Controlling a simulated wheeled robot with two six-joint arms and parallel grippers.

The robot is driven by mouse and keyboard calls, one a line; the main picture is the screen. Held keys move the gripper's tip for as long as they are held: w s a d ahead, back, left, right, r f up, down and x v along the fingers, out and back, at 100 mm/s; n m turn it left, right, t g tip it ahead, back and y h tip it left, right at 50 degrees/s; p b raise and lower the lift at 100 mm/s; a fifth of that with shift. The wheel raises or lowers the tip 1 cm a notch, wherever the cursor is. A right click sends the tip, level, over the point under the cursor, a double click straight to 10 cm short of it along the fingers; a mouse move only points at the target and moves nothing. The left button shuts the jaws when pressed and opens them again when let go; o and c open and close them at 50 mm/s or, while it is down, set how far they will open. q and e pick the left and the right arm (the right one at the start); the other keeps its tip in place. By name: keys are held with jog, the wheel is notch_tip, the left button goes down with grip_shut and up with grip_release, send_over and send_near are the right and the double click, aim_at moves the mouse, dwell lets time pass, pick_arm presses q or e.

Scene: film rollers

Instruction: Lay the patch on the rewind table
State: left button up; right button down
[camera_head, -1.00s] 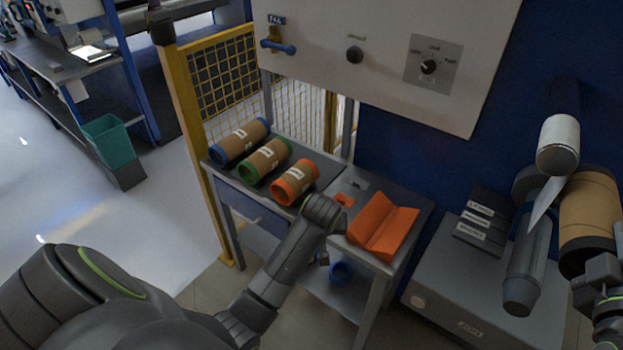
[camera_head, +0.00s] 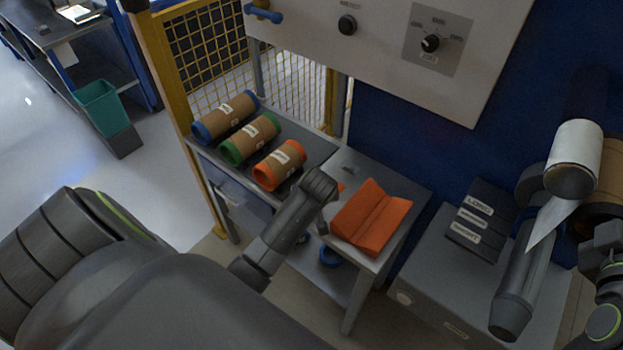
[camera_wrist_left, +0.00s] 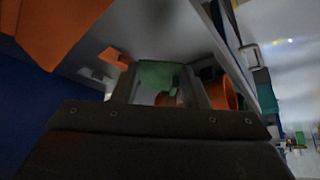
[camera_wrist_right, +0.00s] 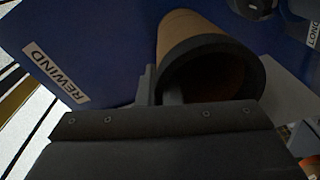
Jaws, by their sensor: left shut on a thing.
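My left gripper (camera_head: 323,215) hangs low over the grey side table (camera_head: 350,165), between the orange-ended roll and a folded orange sheet. Its fingers show in the left wrist view (camera_wrist_left: 160,85), shut on a small green piece (camera_wrist_left: 157,72) that looks like the patch. A small flat orange piece (camera_wrist_left: 115,57) lies on the table beside it. My right gripper (camera_wrist_right: 160,88) is at a brown roll (camera_wrist_right: 195,35) with a black rim. One finger looks inside the tube and the other beside it; whether they clamp its wall cannot be told. A "REWIND" label (camera_wrist_right: 57,73) is on the blue surface beside this roll.
Three brown rolls with blue (camera_head: 225,116), green (camera_head: 250,139) and orange (camera_head: 280,165) ends lie on the table. The folded orange sheet (camera_head: 370,218) lies at its right. A white film roll (camera_head: 573,160) is at right.

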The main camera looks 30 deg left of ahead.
pick_arm(q)
jog(key=shift+s+f, duration=0.15)
jog(key=shift+f, duration=0.25)
pick_arm(e)
jog(key=shift+s+r, duration=0.2)
jog(key=shift+s, duration=0.05)
pick_arm(q)
jog(key=shift+f, duration=0.35)
jog(key=f, duration=0.3)
jog(key=shift+w+f, duration=0.25)
jog(key=shift+f, duration=0.05)
pick_arm(e)
jog(key=shift+w, duration=0.45)
pick_arm(q)
jog(key=shift+f, duration=0.15)
jog(key=shift+s, duration=0.1)
pick_arm(e)
jog(key=shift+s, duration=0.25)
pick_arm(q)
jog(key=shift+f, duration=0.4)
pick_arm(e)
jog(key=shift+w+f, duration=0.15)
pick_arm(q)
jog(key=shift+d+f, duration=0.1)
jog(key=shift+f, duration=0.05)
jog(key=shift+s, duration=0.1)
pick_arm(e)
jog(key=shift+s, duration=0.2)
